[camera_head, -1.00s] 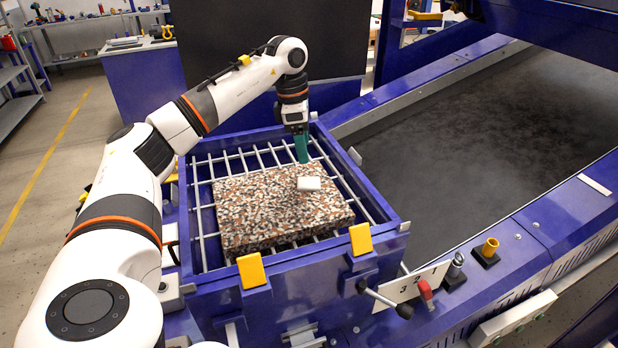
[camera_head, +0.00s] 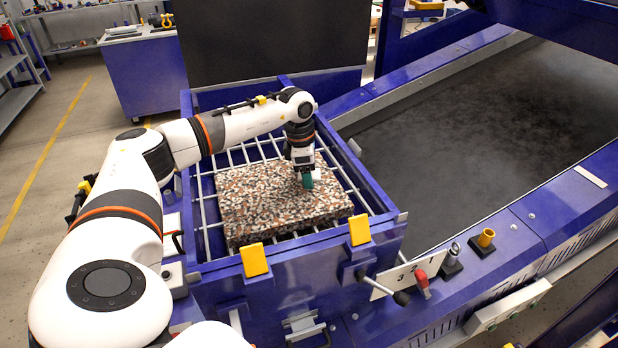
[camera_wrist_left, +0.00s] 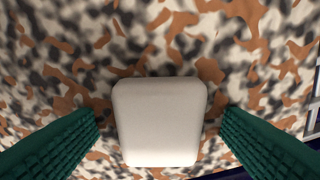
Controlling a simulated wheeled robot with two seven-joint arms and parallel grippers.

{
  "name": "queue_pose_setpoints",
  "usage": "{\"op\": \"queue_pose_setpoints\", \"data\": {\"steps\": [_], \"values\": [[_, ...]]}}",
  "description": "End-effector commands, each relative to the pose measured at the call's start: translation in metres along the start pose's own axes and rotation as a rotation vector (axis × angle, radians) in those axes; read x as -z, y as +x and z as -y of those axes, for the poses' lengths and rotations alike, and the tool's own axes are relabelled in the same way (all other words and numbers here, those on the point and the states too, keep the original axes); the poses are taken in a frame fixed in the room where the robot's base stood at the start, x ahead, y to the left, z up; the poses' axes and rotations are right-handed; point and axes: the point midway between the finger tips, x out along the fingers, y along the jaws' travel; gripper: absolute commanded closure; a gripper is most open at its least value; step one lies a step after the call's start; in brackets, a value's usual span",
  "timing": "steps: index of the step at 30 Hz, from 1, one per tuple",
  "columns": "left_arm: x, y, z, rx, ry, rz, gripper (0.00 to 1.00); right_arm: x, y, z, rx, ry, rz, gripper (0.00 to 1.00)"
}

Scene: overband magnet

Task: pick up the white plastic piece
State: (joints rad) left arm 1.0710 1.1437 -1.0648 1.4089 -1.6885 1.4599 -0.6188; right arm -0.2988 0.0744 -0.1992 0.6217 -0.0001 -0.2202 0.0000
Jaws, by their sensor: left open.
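The white plastic piece (camera_wrist_left: 160,122) is a small rounded block on the speckled foam-like slab (camera_head: 265,205). In the left wrist view it lies between the two green fingers, with a gap on each side. In the head view only a bit of the white piece (camera_head: 319,176) shows beside the fingers. My left gripper (camera_head: 307,181) points down over the slab; its fingers also show in the left wrist view (camera_wrist_left: 160,130), open and apart from the piece. My right gripper is not in view.
The slab rests on a grid of metal bars in a blue frame (camera_head: 300,262) with yellow clips (camera_head: 254,260). A dark conveyor belt (camera_head: 490,130) runs to the right.

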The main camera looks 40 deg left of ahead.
Motion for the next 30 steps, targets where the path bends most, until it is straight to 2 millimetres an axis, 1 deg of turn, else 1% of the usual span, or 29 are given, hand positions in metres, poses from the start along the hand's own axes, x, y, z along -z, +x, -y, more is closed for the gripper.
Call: {"op": "queue_pose_setpoints", "data": {"steps": [4, 13, 14, 20, 23, 26, 30], "values": [[0.0, 0.0, 0.0, 0.0, 0.0, 0.0, 0.32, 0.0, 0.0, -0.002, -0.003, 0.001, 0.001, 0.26], [0.0, 0.0, 0.0, 0.0, 0.0, 0.0, 0.81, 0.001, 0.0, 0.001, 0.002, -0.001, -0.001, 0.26], [0.0, -0.001, 0.0, 0.0, 0.0, -0.001, 0.82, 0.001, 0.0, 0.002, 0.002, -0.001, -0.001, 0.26], [0.0, -0.001, 0.0, 0.0, 0.0, -0.001, 0.82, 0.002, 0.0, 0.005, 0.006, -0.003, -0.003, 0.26], [0.002, -0.008, 0.001, 0.002, 0.0, -0.003, 0.82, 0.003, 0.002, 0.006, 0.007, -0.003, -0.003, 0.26], [0.004, -0.024, 0.001, 0.003, 0.001, -0.005, 0.82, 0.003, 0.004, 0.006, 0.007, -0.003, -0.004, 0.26], [0.009, -0.053, 0.001, 0.004, 0.001, -0.005, 0.82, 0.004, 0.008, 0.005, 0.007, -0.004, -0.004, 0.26]]}}
